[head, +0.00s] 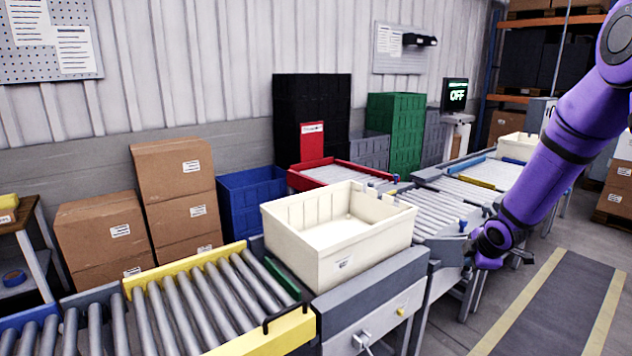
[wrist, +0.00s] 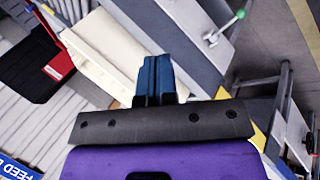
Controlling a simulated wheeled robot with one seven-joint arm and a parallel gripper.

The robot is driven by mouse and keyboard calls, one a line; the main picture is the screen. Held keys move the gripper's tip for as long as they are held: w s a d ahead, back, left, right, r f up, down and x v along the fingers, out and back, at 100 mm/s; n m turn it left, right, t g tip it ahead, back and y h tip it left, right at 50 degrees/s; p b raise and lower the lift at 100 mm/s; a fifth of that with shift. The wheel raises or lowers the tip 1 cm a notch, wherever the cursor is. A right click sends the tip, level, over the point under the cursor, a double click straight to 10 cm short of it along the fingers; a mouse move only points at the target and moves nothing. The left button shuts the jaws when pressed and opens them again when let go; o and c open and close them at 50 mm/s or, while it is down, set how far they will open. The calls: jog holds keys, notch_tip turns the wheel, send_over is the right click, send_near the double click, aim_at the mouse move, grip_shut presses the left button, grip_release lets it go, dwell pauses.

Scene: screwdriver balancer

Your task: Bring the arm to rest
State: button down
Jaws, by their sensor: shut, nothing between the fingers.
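My purple arm comes in from the upper right in the head view and bends at its lower end beside the roller conveyor (head: 445,210). My gripper (wrist: 155,62) shows in the wrist view with its blue fingers together and nothing between them. In the head view its fingertips cannot be made out clearly. A cream tote (head: 343,250) stands on a grey bench with a drawer (head: 372,315), to the left of my arm's end. The tote also shows beyond the fingers in the wrist view (wrist: 100,50). The tote looks empty apart from a small pale spot.
A yellow-edged roller conveyor (head: 215,300) lies at front left. Cardboard boxes (head: 175,170), a blue crate (head: 250,195), black crates (head: 310,100) and green crates (head: 395,125) stand along the wall. A screen (head: 457,95) reads OFF. Floor with a yellow-edged lane (head: 560,300) is clear at right.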

jog(key=s+a+r+m+h, duration=0.15)
jog(key=s+r+m, duration=0.25)
jog(key=s+r, duration=0.45)
jog(key=s+a+r+m+h, duration=0.15)
jog(key=s+r+m, duration=0.3)
jog(key=r, duration=0.65)
jog(key=s+a+r+m+y, duration=0.1)
jog(key=s+a+r+m, duration=0.2)
jog(key=s, duration=0.9)
jog(key=s+a+r+m+g+y, duration=0.1)
jog(key=s+a+r+m, duration=0.3)
jog(key=s, duration=0.8)
jog(key=shift+a+r+m+y, duration=0.25)
jog(key=shift+r+m+y, duration=0.1)
jog(key=shift+y, duration=0.25)
